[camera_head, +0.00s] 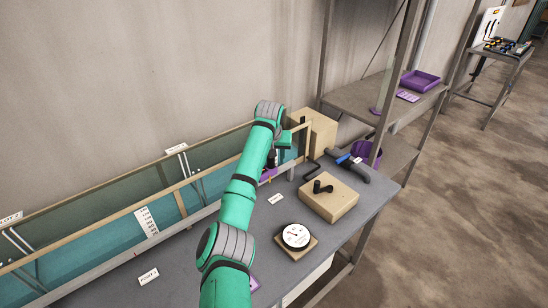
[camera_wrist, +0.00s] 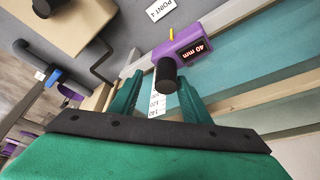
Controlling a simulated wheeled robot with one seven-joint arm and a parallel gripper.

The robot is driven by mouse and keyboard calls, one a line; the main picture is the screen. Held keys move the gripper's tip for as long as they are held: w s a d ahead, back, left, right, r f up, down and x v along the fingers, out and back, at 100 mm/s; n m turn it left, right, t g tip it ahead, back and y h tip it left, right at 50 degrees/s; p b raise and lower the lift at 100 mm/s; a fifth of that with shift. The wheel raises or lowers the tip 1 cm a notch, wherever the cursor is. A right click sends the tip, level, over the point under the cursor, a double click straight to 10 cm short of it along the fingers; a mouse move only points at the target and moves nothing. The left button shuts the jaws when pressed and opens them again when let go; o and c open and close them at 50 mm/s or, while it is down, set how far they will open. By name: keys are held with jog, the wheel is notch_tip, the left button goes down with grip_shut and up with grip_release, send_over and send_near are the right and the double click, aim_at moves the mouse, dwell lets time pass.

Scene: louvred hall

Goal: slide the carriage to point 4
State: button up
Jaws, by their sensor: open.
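The carriage is a purple block (camera_wrist: 190,47) with a black knob (camera_wrist: 167,75), a yellow pointer and a display reading 40 mm. In the head view the carriage (camera_head: 268,174) sits at the tank's near rail, partly hidden by my arm. The label reading POINT 4 (camera_wrist: 160,9) lies on the grey bench, close to the pointer's side of the carriage. My gripper (camera_wrist: 160,76) is open, its teal fingers either side of the knob in the wrist view. I cannot tell whether they touch it.
A long glass-sided tank (camera_head: 110,240) runs along the wall. A POINT 1 label (camera_head: 148,276) lies further left on the bench. To the right are a wooden block with a black handle (camera_head: 328,200), a round dial (camera_head: 296,235), a blue-handled tool (camera_head: 349,161) and a cardboard-coloured box (camera_head: 314,130).

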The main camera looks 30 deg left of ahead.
jog(key=v, duration=1)
jog(key=shift+d+r, duration=0.2)
jog(key=shift+r, duration=0.2)
jog(key=shift+s, duration=0.1)
jog(key=shift+a, duration=0.1)
